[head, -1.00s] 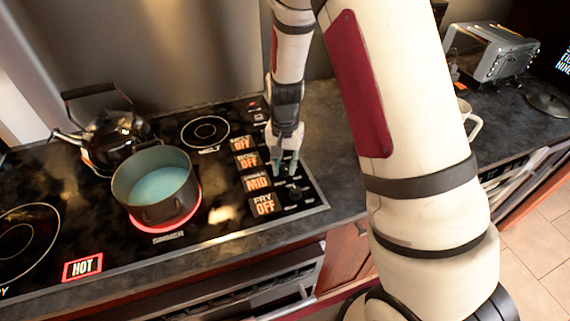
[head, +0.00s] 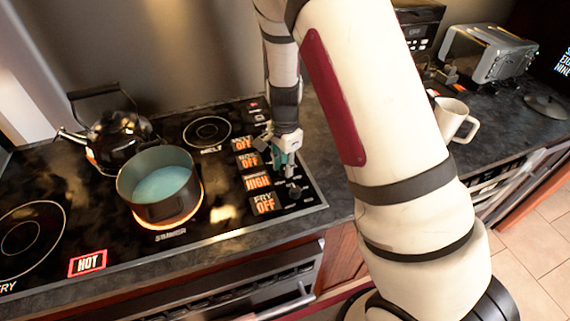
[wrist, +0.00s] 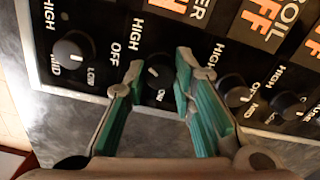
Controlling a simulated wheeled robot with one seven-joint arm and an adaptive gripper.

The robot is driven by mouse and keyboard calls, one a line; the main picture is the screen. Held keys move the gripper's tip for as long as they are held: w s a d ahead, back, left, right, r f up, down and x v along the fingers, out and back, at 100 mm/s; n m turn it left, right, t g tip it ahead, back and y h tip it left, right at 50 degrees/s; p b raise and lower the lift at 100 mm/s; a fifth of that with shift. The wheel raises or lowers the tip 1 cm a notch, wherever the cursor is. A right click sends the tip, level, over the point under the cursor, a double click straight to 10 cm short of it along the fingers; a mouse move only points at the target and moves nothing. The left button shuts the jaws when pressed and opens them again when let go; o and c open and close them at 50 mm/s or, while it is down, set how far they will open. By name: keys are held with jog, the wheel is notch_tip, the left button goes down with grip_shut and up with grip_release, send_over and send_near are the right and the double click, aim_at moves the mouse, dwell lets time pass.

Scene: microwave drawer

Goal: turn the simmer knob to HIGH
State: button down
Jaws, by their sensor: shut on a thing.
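The simmer knob (wrist: 158,70) is a small black knob with a pale pointer line, seen between my fingertips in the wrist view. My gripper (wrist: 158,72) has its green-padded fingers shut on it, one on each side. In the head view my gripper (head: 284,160) reaches down onto the right edge of the cooktop and mostly hides this knob. The simmer display (head: 257,181) reads HIGH in orange. The pot (head: 160,208) with pale blue-green liquid stands on the simmer burner, whose ring glows orange.
Other knobs flank the held one, including the left knob (wrist: 73,50) and the right knob (wrist: 235,88). The fry display (head: 265,204) reads OFF. A white mug (head: 454,118) and toaster (head: 487,52) stand right.

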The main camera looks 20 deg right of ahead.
aim_at(284, 167)
dwell(0.5)
jog(key=c, duration=1.3)
grip_release()
jog(key=shift+c, duration=0.2)
notch_tip(284, 167, up, 12)
jog(key=s+r+n+t+y, duration=0.25)
jog(key=s+r+n, duration=0.45)
jog(key=s+r, duration=0.5)
jog(key=s+r+n+t+h, duration=0.2)
jog(key=s+r+n, duration=0.5)
jog(key=s, duration=0.4)
jog(key=shift+s+r+n+t, duration=0.4)
jog(key=shift+r+t, duration=0.15)
